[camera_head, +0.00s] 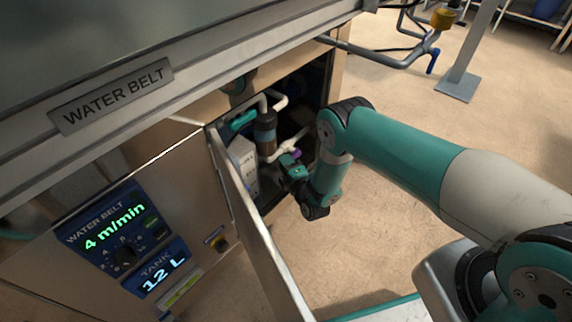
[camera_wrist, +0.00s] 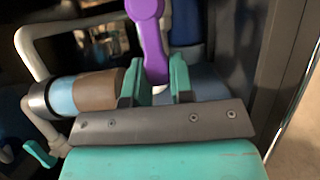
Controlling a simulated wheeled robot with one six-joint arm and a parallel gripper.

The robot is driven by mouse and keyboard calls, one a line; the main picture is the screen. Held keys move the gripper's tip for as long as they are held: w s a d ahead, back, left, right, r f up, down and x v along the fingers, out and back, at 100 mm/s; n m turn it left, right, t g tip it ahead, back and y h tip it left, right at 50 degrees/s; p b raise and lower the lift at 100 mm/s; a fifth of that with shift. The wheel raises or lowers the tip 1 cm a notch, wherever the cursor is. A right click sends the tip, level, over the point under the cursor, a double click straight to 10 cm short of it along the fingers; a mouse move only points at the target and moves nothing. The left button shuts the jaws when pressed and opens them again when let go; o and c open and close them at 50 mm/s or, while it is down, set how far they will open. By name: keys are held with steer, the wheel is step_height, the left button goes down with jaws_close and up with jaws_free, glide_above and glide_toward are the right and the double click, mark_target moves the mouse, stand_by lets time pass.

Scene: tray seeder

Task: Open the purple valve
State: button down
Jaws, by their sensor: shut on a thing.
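The purple valve handle (camera_wrist: 148,38) stands up in the middle of the wrist view, with its lower end between the two teal fingers of my gripper (camera_wrist: 156,82). The fingers are shut on the handle. In the head view a small bit of the purple valve (camera_head: 296,155) shows on the white pipe inside the open cabinet, just beyond my gripper (camera_head: 290,166). The valve's body is mostly hidden behind my fingers, so I cannot tell how far the handle is turned.
The cabinet door (camera_head: 250,215) stands open left of my arm. A brown and blue filter (camera_head: 265,132) on white pipes is close beside the valve. A teal handle (camera_wrist: 40,153) is at lower left in the wrist view. Open floor (camera_head: 390,220) lies to the right.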

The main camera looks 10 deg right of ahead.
steer(key=c, duration=1)
jaws_free()
steer(key=p+v, duration=0.9)
steer(key=v, duration=0.8)
steer(key=shift+s+f, duration=0.1)
steer(key=shift+s, duration=0.1)
